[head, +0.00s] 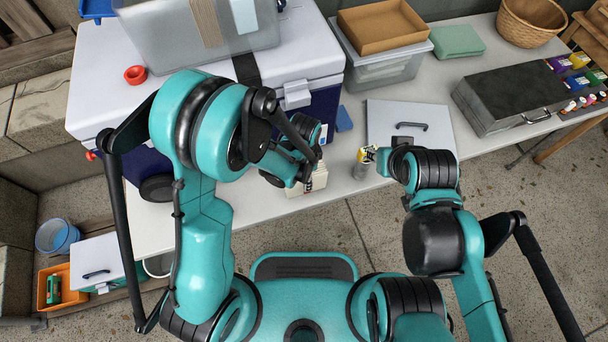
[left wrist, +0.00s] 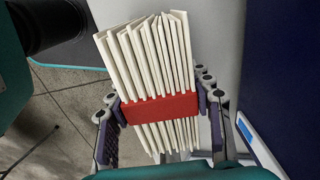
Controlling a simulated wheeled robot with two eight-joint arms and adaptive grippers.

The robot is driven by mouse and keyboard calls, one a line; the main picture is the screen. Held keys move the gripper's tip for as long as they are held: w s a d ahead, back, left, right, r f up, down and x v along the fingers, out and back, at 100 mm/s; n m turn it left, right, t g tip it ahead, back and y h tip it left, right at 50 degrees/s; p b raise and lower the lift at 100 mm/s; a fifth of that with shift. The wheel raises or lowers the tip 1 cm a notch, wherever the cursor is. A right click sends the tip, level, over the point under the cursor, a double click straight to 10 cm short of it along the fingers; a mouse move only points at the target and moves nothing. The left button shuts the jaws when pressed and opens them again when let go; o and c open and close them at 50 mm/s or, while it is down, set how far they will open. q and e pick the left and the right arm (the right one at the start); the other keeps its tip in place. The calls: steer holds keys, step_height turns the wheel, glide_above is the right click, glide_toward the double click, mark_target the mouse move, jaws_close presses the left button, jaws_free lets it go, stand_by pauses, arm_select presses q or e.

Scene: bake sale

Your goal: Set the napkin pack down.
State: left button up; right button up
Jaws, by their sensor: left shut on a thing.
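The napkin pack (left wrist: 158,107) is a stack of white folded napkins with a red band around its middle. In the left wrist view it stands between the fingers of my left gripper (left wrist: 160,120), which is shut on it. In the head view the pack (head: 313,180) shows below my left gripper (head: 303,170), near the table's front edge. I cannot tell whether its underside touches the table. My right gripper (head: 378,157) is beside a small grey and yellow container (head: 361,168), right of the pack; its fingers are too small to read.
A large white and blue cooler (head: 200,95) stands behind my left arm on the white table (head: 265,212). A flat grey lidded box (head: 400,118) lies behind my right gripper. A clear bin (head: 385,67) with a cardboard tray (head: 383,27) stands behind. A dark metal case (head: 515,95) is at right.

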arm_select(q)
steer(key=o, duration=1.2)
steer(key=shift+f, duration=0.1)
steer(key=shift+o, duration=0.2)
step_height(320, 180, up, 12)
steer(key=p, duration=0.5)
steer(key=shift+r+p, duration=0.2)
steer(key=shift+p, duration=0.2)
steer(key=s+a+r+n+t, duration=0.2)
steer(key=a+r+n+t, duration=0.1)
steer(key=a+r+n, duration=0.4)
steer(key=s+a+r+n+t, duration=0.3)
steer(key=a+r+n+t, duration=0.1)
steer(key=a+r+n, duration=0.3)
steer(key=a+r, duration=0.2)
steer(key=a, duration=0.1)
steer(key=shift+s+a+r, duration=0.2)
steer(key=shift+s+a, duration=0.05)
steer(key=shift+a, duration=0.15)
